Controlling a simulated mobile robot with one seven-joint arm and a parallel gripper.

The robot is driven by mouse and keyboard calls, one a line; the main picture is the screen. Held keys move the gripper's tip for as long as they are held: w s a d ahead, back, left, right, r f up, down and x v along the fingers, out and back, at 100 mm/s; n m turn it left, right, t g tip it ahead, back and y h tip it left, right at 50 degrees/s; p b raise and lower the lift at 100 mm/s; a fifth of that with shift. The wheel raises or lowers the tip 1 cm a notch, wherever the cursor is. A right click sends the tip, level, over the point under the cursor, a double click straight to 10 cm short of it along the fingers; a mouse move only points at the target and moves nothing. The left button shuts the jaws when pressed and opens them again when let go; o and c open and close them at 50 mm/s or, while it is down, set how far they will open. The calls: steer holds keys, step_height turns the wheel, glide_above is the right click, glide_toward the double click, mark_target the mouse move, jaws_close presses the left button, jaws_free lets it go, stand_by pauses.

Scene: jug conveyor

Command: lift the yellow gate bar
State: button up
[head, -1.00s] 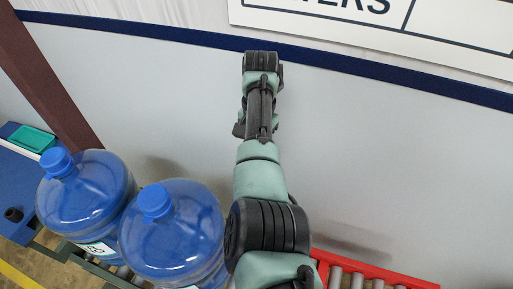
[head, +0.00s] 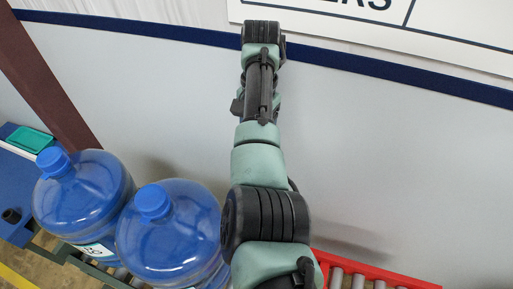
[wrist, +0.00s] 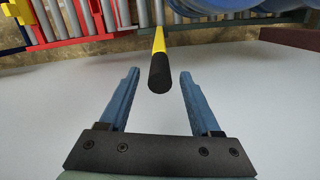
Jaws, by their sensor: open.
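The yellow gate bar (wrist: 159,40) shows in the wrist view, with a black end (wrist: 160,73) pointing toward my gripper. My gripper (wrist: 160,75) is open, with one blue-grey finger on each side of the black end. The fingers appear apart from the bar, and nothing is held. How far the bar reaches in between the fingers is hard to tell. In the head view my arm stretches up the middle of the picture; the gripper and the bar cannot be made out there.
Two blue water jugs (head: 168,235) (head: 84,195) stand on the conveyor at lower left. A red-edged roller section (head: 375,270) lies at lower right. A pale wall panel (head: 400,170) with a blue top edge runs behind my arm. A brown post (head: 50,85) stands at left.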

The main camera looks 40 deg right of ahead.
steer(key=r+p, duration=0.1)
steer(key=r, duration=0.4)
steer(key=r+p, duration=0.1)
steer(key=r, duration=0.2)
steer(key=shift+w+d+p, duration=0.15)
steer(key=shift+d+p, duration=0.15)
steer(key=shift+p, duration=0.05)
